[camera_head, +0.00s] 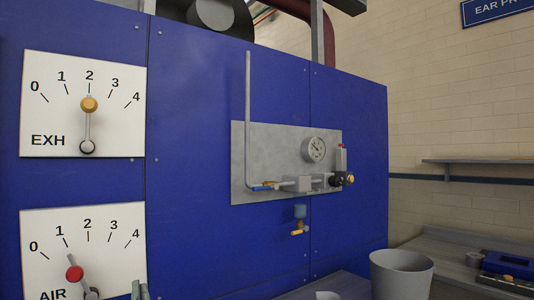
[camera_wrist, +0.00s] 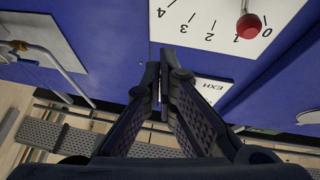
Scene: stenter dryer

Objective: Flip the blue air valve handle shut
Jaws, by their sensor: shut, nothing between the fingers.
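The blue valve handle (camera_head: 263,188) sits low on the left of the grey panel (camera_head: 240,150). It lies roughly level, along the horizontal pipe, beside a brass fitting at the foot of a tall grey pipe (camera_head: 248,110). In the wrist view the bent pipe (camera_wrist: 72,82) shows at the upper left, but the handle is too small there to tell its angle. My gripper (camera_wrist: 163,72) is shut and empty, in front of the blue cabinet near the dial plates, apart from the valve. Only small tips of it seem to show at the bottom of the head view.
The EXH dial (camera_head: 50,105) and the AIR dial with its red knob (camera_head: 75,273) are at the left. A gauge (camera_head: 314,149) and a drain fitting (camera_head: 300,213) are near the valve. A grey bin (camera_head: 400,275) stands at the lower right.

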